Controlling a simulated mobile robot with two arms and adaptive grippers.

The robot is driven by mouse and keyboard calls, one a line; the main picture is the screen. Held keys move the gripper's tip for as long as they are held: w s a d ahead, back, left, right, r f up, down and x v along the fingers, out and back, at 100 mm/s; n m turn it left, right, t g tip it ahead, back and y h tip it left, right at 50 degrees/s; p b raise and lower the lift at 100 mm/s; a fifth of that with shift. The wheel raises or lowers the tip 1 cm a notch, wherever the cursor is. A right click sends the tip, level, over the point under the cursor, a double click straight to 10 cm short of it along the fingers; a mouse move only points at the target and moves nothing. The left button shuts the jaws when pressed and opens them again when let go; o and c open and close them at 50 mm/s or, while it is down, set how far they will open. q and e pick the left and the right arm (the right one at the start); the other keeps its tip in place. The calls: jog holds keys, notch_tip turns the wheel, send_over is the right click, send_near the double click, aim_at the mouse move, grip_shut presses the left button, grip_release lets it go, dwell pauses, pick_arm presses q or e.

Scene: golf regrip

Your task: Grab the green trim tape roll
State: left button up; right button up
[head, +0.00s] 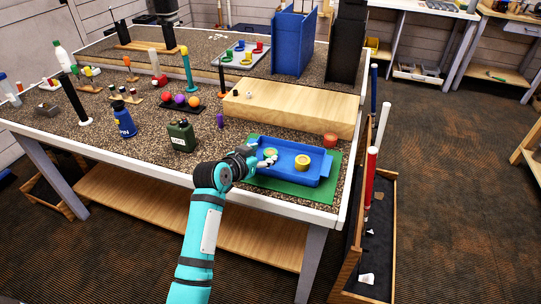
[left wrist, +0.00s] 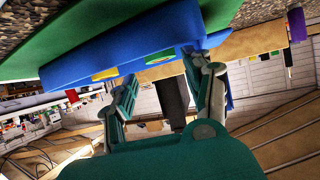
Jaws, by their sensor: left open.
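A green trim tape roll (head: 270,153) lies in the left part of a blue tray (head: 318,178). A yellow roll (head: 302,162) lies to its right in the same tray. My left gripper (head: 268,161) is open at the tray's left part, its fingers close beside the green roll; I cannot tell whether they touch it. In the left wrist view the open fingers (left wrist: 165,72) point toward the blue tray (left wrist: 120,42), with a small part of a roll (left wrist: 160,58) showing between them. My right gripper is not in view.
The tray stands on a green mat (head: 292,190) near the table's front edge. A red roll (head: 330,139) is behind the tray's right end. A wooden block (head: 290,105) stands behind it. A green canister (head: 181,136) is to the left. Clubs stand in a rack (head: 368,240) at right.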

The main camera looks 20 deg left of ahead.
aim_at(273, 151)
pick_arm(q)
jog(key=x, duration=0.5)
jog(key=shift+f+p, duration=0.2)
jog(key=shift+p, duration=0.1)
jog(key=c, duration=0.7)
jog(key=shift+r, duration=0.15)
